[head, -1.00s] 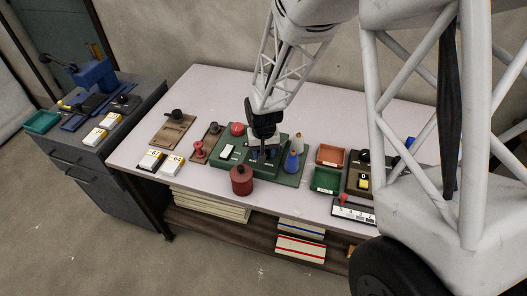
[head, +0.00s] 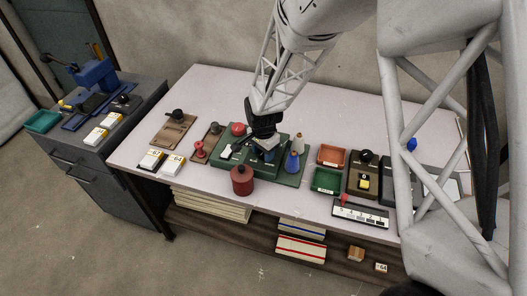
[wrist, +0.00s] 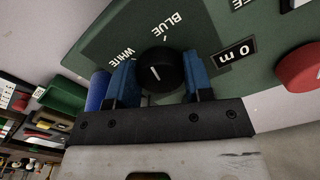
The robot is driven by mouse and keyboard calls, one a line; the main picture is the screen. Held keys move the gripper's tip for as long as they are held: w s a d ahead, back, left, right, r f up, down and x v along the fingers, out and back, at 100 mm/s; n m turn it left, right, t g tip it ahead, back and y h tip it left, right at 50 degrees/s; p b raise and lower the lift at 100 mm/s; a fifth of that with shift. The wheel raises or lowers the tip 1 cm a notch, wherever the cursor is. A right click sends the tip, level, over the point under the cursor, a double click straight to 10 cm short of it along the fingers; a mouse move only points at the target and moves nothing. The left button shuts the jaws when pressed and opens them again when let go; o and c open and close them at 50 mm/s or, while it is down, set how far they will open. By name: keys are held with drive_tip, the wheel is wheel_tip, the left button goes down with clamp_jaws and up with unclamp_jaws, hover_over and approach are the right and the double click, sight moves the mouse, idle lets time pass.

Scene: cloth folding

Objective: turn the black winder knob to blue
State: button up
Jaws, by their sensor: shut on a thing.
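The green winder (head: 283,179) stands in the middle of the table. Its black knob (wrist: 160,72) shows in the wrist view between the two blue fingers of my gripper (wrist: 161,82). My gripper is shut on the knob. The knob's white pointer line slants up and left in that view, between the WHITE label (wrist: 120,57) and the BLUE label (wrist: 165,22); its exact setting is hard to tell. In the head view my gripper (head: 264,153) is down on the winder and hides the knob.
A blue cone (head: 292,161) and a white cone (head: 299,144) stand right of my gripper. A red spool (head: 242,181) stands in front, with a red round part (head: 237,129) behind. Orange (head: 331,154) and green (head: 327,180) trays lie to the right. The table's back is clear.

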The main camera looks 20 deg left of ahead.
drive_tip(key=m, duration=0.5)
idle(0.4)
drive_tip(key=o, duration=0.9)
drive_tip(key=shift+o, duration=0.2)
drive_tip(key=shift+r, duration=0.1)
drive_tip(key=shift+r, duration=3.85)
